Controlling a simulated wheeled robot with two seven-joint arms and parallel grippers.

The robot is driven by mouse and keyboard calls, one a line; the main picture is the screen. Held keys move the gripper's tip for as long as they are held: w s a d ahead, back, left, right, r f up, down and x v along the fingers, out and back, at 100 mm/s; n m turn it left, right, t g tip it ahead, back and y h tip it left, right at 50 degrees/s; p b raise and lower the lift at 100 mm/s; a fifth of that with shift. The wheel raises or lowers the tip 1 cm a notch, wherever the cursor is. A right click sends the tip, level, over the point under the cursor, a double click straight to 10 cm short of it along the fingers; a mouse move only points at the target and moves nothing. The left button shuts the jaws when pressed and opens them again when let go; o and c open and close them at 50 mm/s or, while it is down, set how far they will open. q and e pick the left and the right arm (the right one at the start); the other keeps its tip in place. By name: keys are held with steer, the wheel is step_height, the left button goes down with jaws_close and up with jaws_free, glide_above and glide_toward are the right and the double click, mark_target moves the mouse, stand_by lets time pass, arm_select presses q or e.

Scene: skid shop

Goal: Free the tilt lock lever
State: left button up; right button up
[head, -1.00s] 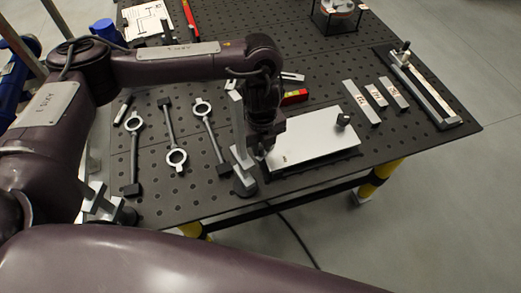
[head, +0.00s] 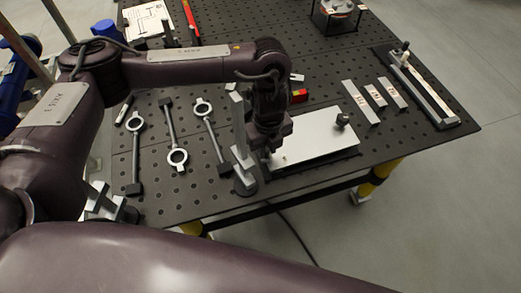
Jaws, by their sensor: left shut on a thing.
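My left gripper (head: 266,146) points down at the left end of a white plate (head: 315,136) on a dark base at the table's front edge. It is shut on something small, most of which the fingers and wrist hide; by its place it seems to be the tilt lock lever. A grey upright bracket (head: 241,150) with a round dark foot stands just left of the gripper. A small brass pin (head: 284,159) shows on the plate near the gripper. A dark knob (head: 342,121) stands at the plate's right end. My right gripper is not seen.
Several ring-ended tools (head: 177,157) lie left on the black perforated table (head: 300,60). Labelled grey bars (head: 361,102) and a long rail fixture (head: 429,92) lie right. A red item (head: 299,96) lies behind the plate.

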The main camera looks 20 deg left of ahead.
arm_select(q)
steer(key=shift+w+d+r, duration=0.15)
steer(key=shift+w, duration=0.05)
steer(key=shift+w+d, duration=0.15)
steer(key=shift+d, duration=0.35)
steer(key=o, duration=0.7)
steer(key=shift+w+d, duration=0.1)
steer(key=shift+w, duration=0.05)
steer(key=o, duration=0.3)
steer(key=shift+p, duration=0.3)
step_height(320, 180, up, 7)
steer(key=p, duration=0.7)
